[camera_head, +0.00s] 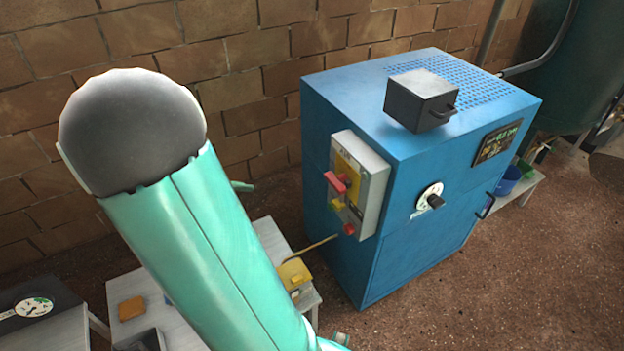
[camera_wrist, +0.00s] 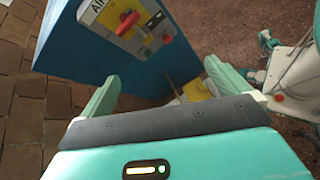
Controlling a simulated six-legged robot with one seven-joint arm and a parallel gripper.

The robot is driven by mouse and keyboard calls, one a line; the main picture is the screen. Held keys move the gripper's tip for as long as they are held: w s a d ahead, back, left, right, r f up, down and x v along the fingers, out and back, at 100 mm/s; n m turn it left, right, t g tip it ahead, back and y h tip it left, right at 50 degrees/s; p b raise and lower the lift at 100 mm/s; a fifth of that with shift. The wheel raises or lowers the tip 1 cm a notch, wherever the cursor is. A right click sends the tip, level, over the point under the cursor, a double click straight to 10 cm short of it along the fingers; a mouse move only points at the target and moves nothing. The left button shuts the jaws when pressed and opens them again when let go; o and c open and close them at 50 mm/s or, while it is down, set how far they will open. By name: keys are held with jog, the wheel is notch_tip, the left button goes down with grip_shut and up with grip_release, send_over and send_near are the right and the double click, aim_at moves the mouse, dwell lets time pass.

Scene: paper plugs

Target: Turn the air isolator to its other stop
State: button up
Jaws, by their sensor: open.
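The air isolator is a red handle (camera_head: 336,182) on a pale box with a yellow plate (camera_head: 370,180), fixed to the side of a blue cabinet (camera_head: 420,240). In the wrist view the red handle (camera_wrist: 127,24) lies slantwise on the yellow plate, below the letters "AIR". My gripper (camera_wrist: 162,72) is open, its two green fingers wide apart with nothing between them. The handle is beyond the fingertips, toward the upper left of the wrist view, and apart from them. In the head view my arm hides most of the gripper.
A smaller red knob (camera_head: 349,229) sits low on the box. A black knob on a white dial (camera_head: 430,200) is on the cabinet's front. A dark box (camera_head: 420,98) stands on top. A low grey table (camera_head: 180,320) holds a yellow block (camera_head: 294,273). Brick wall stands behind.

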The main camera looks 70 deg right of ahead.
aim_at(331, 184)
jog(key=s+d+f+n+g+h, duration=0.2)
jog(key=d+f+n+h, duration=0.15)
jog(key=d, duration=0.25)
jog(key=s+d+f+n+g+h, duration=0.2)
jog(key=s+d+f, duration=0.1)
jog(key=d+f, duration=0.25)
jog(key=shift+n+t, duration=0.25)
jog(key=shift+t, duration=0.05)
jog(key=x, duration=1.3)
jog(key=shift+d+r, duration=0.1)
jog(key=shift+d, duration=0.4)
jog(key=c, duration=0.9)
